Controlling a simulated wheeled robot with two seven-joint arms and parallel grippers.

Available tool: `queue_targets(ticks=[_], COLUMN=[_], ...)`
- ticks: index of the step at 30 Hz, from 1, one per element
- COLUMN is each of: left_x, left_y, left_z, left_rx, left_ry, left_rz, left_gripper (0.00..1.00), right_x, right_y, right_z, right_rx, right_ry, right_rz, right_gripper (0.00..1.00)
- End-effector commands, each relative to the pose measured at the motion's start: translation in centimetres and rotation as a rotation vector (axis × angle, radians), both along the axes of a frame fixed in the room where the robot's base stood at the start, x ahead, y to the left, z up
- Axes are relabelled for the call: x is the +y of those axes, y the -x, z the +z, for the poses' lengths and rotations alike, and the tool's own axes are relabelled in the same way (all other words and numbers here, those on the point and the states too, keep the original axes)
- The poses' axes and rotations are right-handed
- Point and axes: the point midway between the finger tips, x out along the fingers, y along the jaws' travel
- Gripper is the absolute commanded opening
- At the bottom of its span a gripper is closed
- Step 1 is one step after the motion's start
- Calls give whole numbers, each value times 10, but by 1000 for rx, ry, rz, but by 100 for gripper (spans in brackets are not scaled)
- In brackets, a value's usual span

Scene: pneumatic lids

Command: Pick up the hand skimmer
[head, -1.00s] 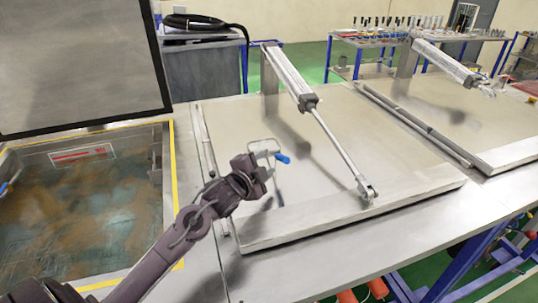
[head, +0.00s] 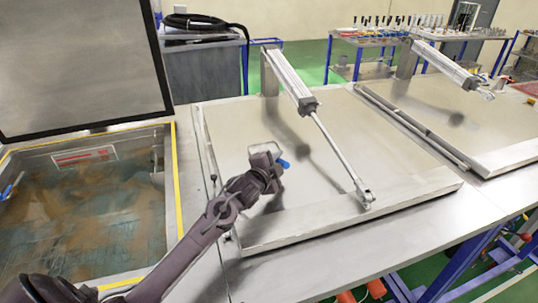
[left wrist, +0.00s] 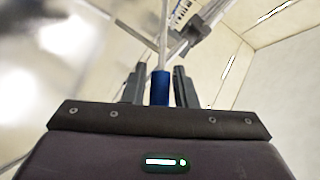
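The hand skimmer lies on or just above the middle closed lid (head: 375,190), with a pale squarish wire head (head: 262,147) and a blue handle (head: 285,163). In the head view my left gripper (head: 276,172) is at the handle and partly hides it. In the left wrist view the blue handle (left wrist: 160,90) stands between the two dark fingers of the left gripper (left wrist: 159,78). A narrow gap shows on each side of the handle, so the fingers look open around it. My right gripper is not in view.
A pneumatic cylinder (head: 290,80) with its rod slants across the lid, right of my gripper. An open tank (head: 85,205) with murky water is at the left, its lid (head: 80,60) raised. Another lid (head: 440,110) is at the right. A hose (head: 200,22) lies behind.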

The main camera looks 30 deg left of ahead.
Motion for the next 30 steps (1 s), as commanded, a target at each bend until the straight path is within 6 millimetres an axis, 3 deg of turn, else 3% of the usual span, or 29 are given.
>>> queue_targets(ticks=[1, 6, 19, 26, 30], left_x=[0, 0, 0, 1, 1], left_y=[0, 0, 0, -1, 0], left_z=[0, 0, 12, 50, 89], left_rx=[0, 0, -5, -9, -12], left_ry=[0, 0, -2, -3, -3], left_rz=[0, 0, -1, 0, 0], left_gripper=[18, 0, 0, 0, 0], right_x=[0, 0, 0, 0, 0], right_y=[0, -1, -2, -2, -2], right_z=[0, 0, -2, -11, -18], right_rx=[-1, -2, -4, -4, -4], right_ry=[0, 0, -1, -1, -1], right_rz=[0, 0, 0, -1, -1], right_gripper=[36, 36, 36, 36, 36])
